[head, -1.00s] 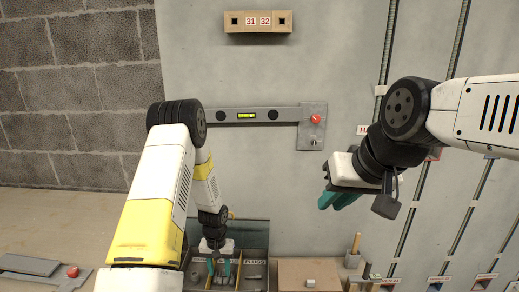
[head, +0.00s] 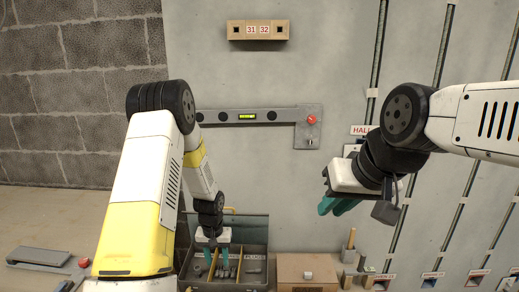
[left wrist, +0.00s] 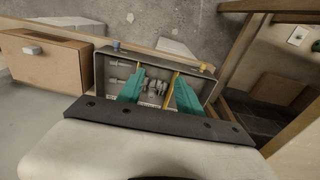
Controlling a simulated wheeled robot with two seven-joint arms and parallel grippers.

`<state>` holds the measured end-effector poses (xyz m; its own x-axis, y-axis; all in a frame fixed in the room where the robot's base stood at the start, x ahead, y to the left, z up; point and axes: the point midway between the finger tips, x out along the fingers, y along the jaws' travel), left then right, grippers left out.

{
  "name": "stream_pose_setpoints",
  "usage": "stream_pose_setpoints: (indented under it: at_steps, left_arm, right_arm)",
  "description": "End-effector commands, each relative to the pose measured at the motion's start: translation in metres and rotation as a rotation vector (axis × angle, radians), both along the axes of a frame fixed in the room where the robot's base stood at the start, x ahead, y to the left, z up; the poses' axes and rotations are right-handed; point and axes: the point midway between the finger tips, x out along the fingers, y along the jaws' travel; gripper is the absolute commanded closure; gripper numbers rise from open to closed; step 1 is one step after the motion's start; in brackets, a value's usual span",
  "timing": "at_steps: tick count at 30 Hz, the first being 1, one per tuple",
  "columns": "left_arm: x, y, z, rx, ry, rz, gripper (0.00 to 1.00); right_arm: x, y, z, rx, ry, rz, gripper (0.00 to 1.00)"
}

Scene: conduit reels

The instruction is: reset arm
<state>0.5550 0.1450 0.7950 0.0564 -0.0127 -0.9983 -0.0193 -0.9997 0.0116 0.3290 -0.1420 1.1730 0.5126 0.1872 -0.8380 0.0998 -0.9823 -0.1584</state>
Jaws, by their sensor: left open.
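My left gripper (head: 218,258) is open, its teal fingers pointing down over the grey compartment tray (head: 254,283). In the left wrist view the two fingers (left wrist: 158,92) are spread wide with small grey parts (left wrist: 154,86) visible between and beyond them. Nothing is held between the fingertips, and I cannot tell whether they are below the tray's rim. My right gripper (head: 339,205) hangs in front of the grey wall panel, well above the bench, with teal fingers pointing down and left. Its fingers overlap in the picture, so the gap is unclear.
A cardboard box (head: 294,268) stands right of the tray. A level bar (head: 245,116) with a red-knobbed plate is on the panel, below a wooden block (head: 258,31) marked 31 and 32. Conduits (head: 437,60) run along the right. A grey tool (head: 40,257) lies on the left bench.

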Motion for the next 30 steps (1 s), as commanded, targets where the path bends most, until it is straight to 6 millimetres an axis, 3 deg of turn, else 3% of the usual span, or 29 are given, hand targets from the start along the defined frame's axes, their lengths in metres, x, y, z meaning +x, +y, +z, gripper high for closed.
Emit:
stream_pose_setpoints:
  at_steps: [8, 14, 21, 27, 30]
  left_arm:
    - [0.0, 0.003, 0.087, -0.021, -0.076, 0.014, 0.58]
    - [-0.022, 0.004, 0.183, -0.051, -0.165, 0.02, 0.58]
    - [-0.079, 0.005, 0.282, -0.094, -0.276, 0.016, 0.58]
    - [-0.14, 0.003, 0.34, -0.131, -0.371, -0.001, 0.58]
    - [-0.171, 0.001, 0.358, -0.147, -0.413, -0.011, 0.58]
  right_arm:
    - [0.0, 0.0, 0.0, 0.0, 0.0, 0.0, 0.81]
    - [0.0, 0.0, 0.0, 0.0, 0.0, 0.0, 0.81]
    - [0.0, 0.0, 0.0, 0.0, 0.0, 0.0, 0.81]
    - [0.0, 0.0, 0.0, 0.0, 0.0, 0.0, 0.81]
    - [0.0, 0.0, 0.0, 0.0, 0.0, 0.0, 0.81]
